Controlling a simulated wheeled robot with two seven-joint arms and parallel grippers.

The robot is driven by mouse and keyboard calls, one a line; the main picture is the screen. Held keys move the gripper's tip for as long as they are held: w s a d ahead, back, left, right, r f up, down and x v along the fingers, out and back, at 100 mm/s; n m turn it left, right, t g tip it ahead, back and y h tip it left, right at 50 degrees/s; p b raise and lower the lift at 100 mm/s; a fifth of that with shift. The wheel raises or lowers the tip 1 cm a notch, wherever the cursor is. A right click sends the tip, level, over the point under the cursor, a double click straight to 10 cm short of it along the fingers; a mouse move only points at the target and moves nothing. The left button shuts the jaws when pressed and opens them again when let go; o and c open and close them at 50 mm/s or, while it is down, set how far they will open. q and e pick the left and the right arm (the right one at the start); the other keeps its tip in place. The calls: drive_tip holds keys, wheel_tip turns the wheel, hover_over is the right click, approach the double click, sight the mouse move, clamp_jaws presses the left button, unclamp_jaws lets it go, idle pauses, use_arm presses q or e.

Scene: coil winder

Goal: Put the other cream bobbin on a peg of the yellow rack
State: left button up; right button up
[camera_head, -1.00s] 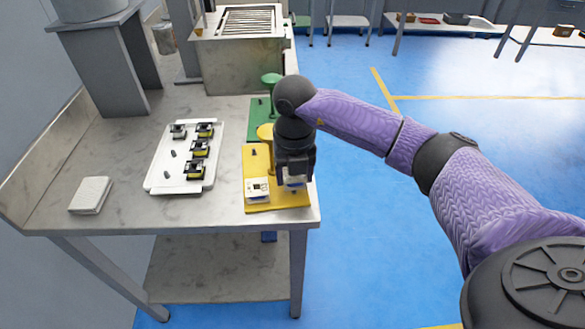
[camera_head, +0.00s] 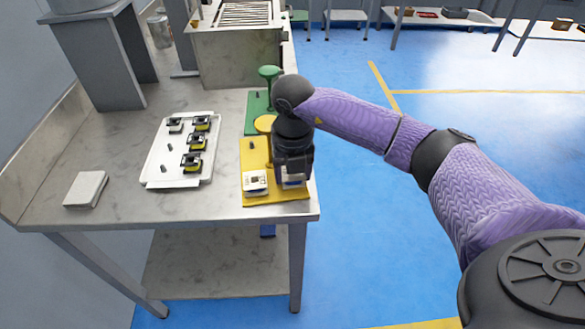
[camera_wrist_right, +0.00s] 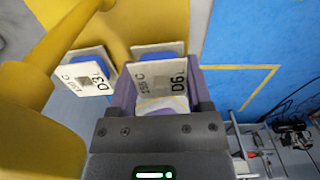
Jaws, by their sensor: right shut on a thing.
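My right gripper (camera_head: 292,176) is over the front right of the yellow rack (camera_head: 263,197) and points down. It is shut on a cream bobbin (camera_wrist_right: 158,78) marked D6, with blue showing behind its cream face; the bobbin also shows below the gripper in the head view (camera_head: 293,184). Another cream bobbin (camera_head: 256,182), marked D3 in the right wrist view (camera_wrist_right: 84,76), sits on the rack just left of the held one. Whether the held bobbin is around a peg is hidden. My left gripper is not in view.
A white tray (camera_head: 156,181) with several dark and yellow parts lies to the left. A green rack (camera_head: 256,115) with a green post stands behind the yellow one. The yellow post rises close to my gripper. A pale block (camera_head: 86,189) lies at far left.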

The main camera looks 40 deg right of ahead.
drive_tip(key=shift+f, duration=0.45)
drive_tip(key=o, duration=1.3)
use_arm(q)
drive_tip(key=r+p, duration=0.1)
drive_tip(key=p, duration=0.1)
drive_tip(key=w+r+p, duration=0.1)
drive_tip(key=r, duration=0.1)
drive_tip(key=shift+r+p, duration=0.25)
drive_tip(key=shift+p, duration=0.15)
use_arm(e)
wheel_tip(320, 180, up, 10)
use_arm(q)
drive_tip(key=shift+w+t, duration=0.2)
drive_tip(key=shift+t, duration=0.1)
